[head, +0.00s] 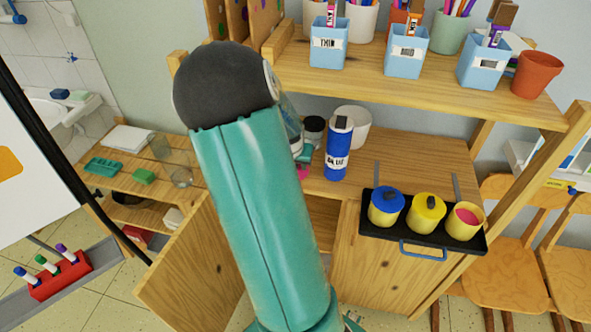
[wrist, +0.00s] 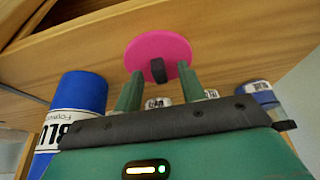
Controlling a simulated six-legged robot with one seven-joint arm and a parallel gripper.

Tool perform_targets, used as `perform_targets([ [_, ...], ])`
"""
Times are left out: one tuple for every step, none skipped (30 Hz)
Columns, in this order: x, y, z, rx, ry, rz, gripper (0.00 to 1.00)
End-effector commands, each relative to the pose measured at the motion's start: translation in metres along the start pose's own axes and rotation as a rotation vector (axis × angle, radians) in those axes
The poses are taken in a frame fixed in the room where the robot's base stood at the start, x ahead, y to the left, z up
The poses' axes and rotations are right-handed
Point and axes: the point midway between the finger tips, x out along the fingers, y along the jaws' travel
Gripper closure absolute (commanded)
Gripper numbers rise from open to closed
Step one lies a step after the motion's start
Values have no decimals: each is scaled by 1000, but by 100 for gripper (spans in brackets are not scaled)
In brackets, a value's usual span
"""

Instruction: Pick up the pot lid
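The pink round pot lid (wrist: 172,48) with its black knob (wrist: 158,71) shows in the wrist view, just past my gripper's fingertips. My gripper (wrist: 160,76) is open. Its two green fingers stand on either side of the knob, with a gap visible on both sides. In the head view only a pink sliver of the lid (head: 303,172) shows below my gripper, over the wooden counter; my arm hides the rest. I cannot tell what the lid rests on.
A blue bottle (head: 338,150) stands right of my gripper. A black tray (head: 385,232) holds a blue-lidded pot (head: 386,212), a yellow-lidded pot (head: 427,214) and an open pot with pink inside (head: 465,222). An upper shelf (head: 450,98) with blue cups overhangs the counter (head: 400,160).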

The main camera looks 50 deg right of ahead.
Motion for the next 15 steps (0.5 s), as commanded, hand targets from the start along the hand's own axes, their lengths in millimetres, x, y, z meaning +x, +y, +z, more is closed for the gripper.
perform_targets([
  [0, 0, 0, 0, 0, 0, 60],
  [0, 0, 0, 0, 0, 0, 60],
  [0, 0, 0, 0, 0, 0, 60],
  [0, 0, 0, 0, 0, 0, 64],
  [0, 0, 0, 0, 0, 0, 70],
  [0, 0, 0, 0, 0, 0, 78],
  [0, 0, 0, 0, 0, 0, 84],
  [0, 0, 0, 0, 0, 0, 89],
  [0, 0, 0, 0, 0, 0, 97],
  [0, 0, 0, 0, 0, 0, 100],
  [0, 0, 0, 0, 0, 0, 100],
  [-1, 0, 0, 0, 0, 0, 100],
  [-1, 0, 0, 0, 0, 0, 100],
  [-1, 0, 0, 0, 0, 0, 100],
  [-1, 0, 0, 0, 0, 0, 100],
])
